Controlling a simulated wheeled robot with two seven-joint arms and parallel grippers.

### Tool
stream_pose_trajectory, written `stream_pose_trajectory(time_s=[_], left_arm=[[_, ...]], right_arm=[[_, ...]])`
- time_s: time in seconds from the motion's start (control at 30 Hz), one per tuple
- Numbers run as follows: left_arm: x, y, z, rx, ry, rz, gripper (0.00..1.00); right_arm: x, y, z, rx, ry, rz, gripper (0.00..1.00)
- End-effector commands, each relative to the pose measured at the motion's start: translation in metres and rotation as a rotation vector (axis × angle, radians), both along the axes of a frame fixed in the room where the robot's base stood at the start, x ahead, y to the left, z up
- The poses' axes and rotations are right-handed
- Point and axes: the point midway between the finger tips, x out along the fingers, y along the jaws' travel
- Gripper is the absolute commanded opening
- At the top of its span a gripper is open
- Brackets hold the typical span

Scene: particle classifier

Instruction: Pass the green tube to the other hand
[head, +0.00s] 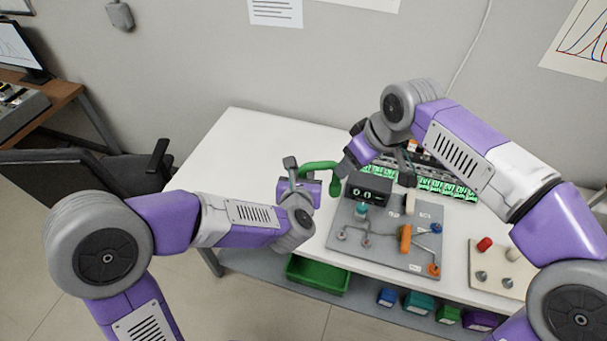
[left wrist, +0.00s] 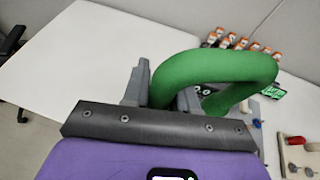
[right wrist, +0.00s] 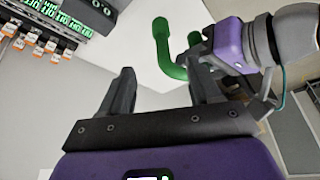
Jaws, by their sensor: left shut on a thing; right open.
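The green tube (head: 322,165) is a bent, U-like piece held in the air over the white table. My left gripper (head: 302,174) is shut on one end of it. In the left wrist view the tube (left wrist: 215,66) rises from between the left fingers (left wrist: 162,92) and bends to the right. My right gripper (head: 343,168) is open and empty, close to the tube's right side in the head view. In the right wrist view the tube (right wrist: 163,50) lies beyond the open right fingers (right wrist: 163,92), between their lines and apart from them.
Below and right is a grey board (head: 345,240) with a black display box (head: 367,189), an orange cylinder (head: 405,238) and knobs. A labelled green-lit rack (head: 440,188) stands behind. A beige board with pegs (head: 497,267) is at right. The table's left part (head: 230,150) is clear.

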Motion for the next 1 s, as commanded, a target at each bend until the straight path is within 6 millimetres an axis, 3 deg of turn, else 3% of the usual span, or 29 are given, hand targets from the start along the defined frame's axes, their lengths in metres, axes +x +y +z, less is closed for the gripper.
stream_pose_trajectory(time_s=[0.2, 0.27, 0.37, 0.47, 0.63, 0.87, 1.0], left_arm=[[0.000, 0.000, 0.000, 0.000, -0.001, 0.000, 0.00], [0.000, 0.000, 0.000, 0.000, -0.001, 0.000, 0.00], [0.000, 0.000, 0.000, 0.000, -0.001, 0.000, 0.00], [0.000, 0.000, 0.000, 0.000, -0.001, 0.000, 0.00], [0.000, 0.000, 0.000, 0.000, -0.001, 0.000, 0.00], [0.000, 0.000, 0.000, 0.000, -0.001, 0.000, 0.00], [0.000, 0.000, 0.000, 0.000, -0.001, 0.000, 0.00]], right_arm=[[-0.006, -0.004, 0.016, -0.001, 0.003, 0.006, 0.63], [-0.008, -0.002, 0.010, -0.002, 0.012, 0.023, 0.63], [-0.015, 0.005, -0.015, 0.000, 0.039, 0.083, 0.63], [-0.027, 0.016, -0.056, 0.017, 0.087, 0.150, 0.63], [-0.039, 0.027, -0.149, 0.102, 0.196, 0.106, 0.63], [-0.057, 0.024, -0.275, 0.205, 0.333, -0.174, 0.63], [-0.084, 0.015, -0.346, 0.243, 0.405, -0.381, 0.63]])
